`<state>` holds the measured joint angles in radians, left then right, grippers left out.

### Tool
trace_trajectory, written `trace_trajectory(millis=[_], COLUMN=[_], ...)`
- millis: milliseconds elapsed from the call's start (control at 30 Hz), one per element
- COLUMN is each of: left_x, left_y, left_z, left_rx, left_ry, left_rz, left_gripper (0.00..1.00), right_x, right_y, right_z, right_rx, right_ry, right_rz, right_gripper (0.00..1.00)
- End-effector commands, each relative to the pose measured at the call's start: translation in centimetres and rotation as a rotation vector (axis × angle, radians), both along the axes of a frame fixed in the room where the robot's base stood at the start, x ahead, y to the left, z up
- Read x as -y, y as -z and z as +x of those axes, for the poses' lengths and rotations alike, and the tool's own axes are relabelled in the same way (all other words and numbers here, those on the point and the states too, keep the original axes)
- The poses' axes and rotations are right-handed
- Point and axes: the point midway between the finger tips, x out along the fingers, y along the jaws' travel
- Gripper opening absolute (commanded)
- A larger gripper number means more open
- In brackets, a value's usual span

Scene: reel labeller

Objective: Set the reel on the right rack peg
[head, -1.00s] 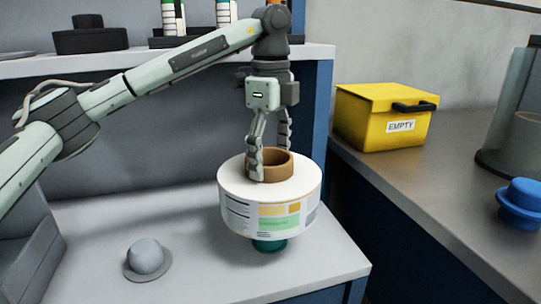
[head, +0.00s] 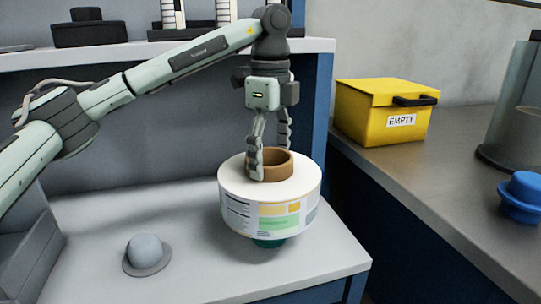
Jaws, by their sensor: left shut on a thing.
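The white reel (head: 268,212) has a brown core (head: 283,165) standing up out of its top and a printed label round its side. My left gripper (head: 270,154) points down from above and is shut on the reel at its core. The reel hangs level over a green peg (head: 268,243) on the grey shelf. Only a little of this peg shows below the reel's lower edge; whether its top is inside the reel is hidden. A grey round-topped peg with a flange (head: 147,252) stands bare on the shelf to the left. My right gripper is not in view.
A yellow box marked EMPTY (head: 372,118) stands on the right-hand bench (head: 440,190). A blue round-topped peg (head: 522,195) is at that bench's right edge. An upper shelf (head: 180,52) runs behind my arm. The grey shelf between the two pegs is clear.

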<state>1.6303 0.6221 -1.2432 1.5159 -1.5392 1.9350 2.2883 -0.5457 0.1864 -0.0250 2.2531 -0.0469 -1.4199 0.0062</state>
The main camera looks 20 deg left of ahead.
Motion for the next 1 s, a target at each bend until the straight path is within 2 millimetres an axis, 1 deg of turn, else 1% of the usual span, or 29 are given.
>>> trace_trajectory(millis=[1000], left_x=[0.0], left_y=[3.2], left_z=[0.0], left_rx=[0.006], left_ry=[0.000], left_rz=[-0.003], left_gripper=[0.18], right_x=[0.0], right_y=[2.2], right_z=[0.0], right_rx=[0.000], right_ry=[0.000], right_rz=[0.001], right_gripper=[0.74])
